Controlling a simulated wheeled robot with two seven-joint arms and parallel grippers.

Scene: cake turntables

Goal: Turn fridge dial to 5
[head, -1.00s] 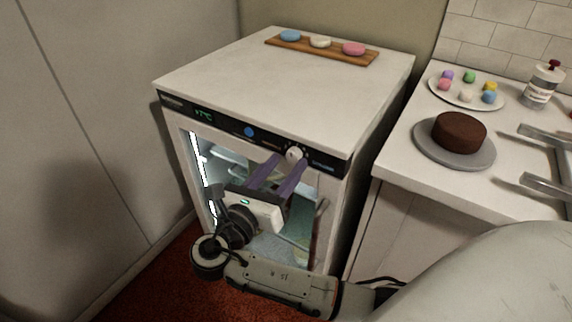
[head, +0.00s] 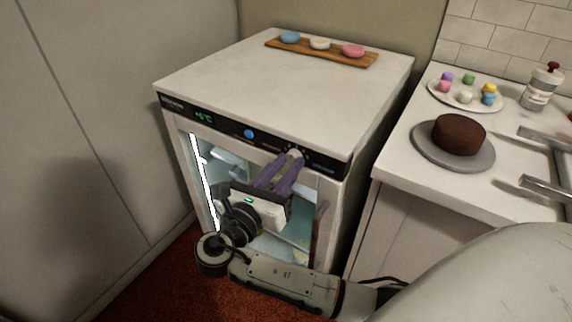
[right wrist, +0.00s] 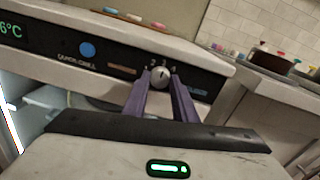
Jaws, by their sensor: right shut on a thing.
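The fridge (head: 330,165) has a black control strip along its front top edge. The dial's dark pointer line looks roughly upward, near 3, but I cannot tell exactly. My right gripper (head: 286,160) has its purple fingers closed on the dial, one on each side. The green display (head: 203,117) reads about 6°C. My left gripper is not in view.
A blue button (head: 249,133) is on the strip, left of the dial. A wooden board (head: 372,62) with several coloured rounds lies on the fridge top.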

